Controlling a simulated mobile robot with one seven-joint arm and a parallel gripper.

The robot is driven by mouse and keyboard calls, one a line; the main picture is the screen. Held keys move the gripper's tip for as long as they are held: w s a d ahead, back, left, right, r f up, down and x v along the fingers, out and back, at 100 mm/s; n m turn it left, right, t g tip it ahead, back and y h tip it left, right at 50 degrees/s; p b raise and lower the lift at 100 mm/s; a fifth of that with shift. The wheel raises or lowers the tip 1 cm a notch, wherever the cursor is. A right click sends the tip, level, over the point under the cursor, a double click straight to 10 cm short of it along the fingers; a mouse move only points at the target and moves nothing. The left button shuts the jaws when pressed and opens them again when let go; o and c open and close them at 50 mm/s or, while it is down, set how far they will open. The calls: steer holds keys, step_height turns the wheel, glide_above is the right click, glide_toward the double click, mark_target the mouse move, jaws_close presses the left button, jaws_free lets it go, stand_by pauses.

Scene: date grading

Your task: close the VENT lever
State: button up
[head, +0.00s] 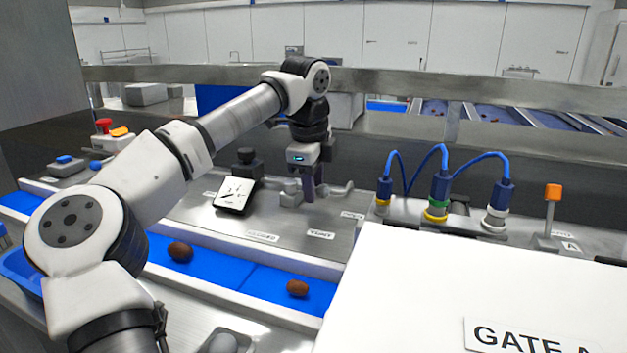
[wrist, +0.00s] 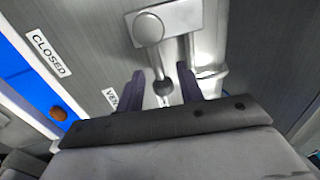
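The VENT lever has a grey block with a round hub (wrist: 148,29) in the wrist view, and a short rod runs from it to a dark ball knob (wrist: 162,88). My gripper (wrist: 162,80) is open, its two dark fingers on either side of the knob with gaps showing. In the head view my gripper (head: 310,192) points down at the lever's grey block (head: 290,193), and its fingers hide part of the lever. A VENT label (wrist: 110,97) is partly covered by my gripper. A CLOSED label (wrist: 48,53) lies farther left on the panel.
A tilted gauge plate (head: 236,194) stands left of the lever. Blue-cabled connectors (head: 439,195) and an orange-topped switch (head: 553,192) stand to the right. A blue belt (head: 222,269) with brown dates (head: 297,288) runs in front. A white GATE A cover (head: 450,285) fills the near right.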

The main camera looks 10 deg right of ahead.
steer(key=shift+c, duration=0.5)
jaws_close()
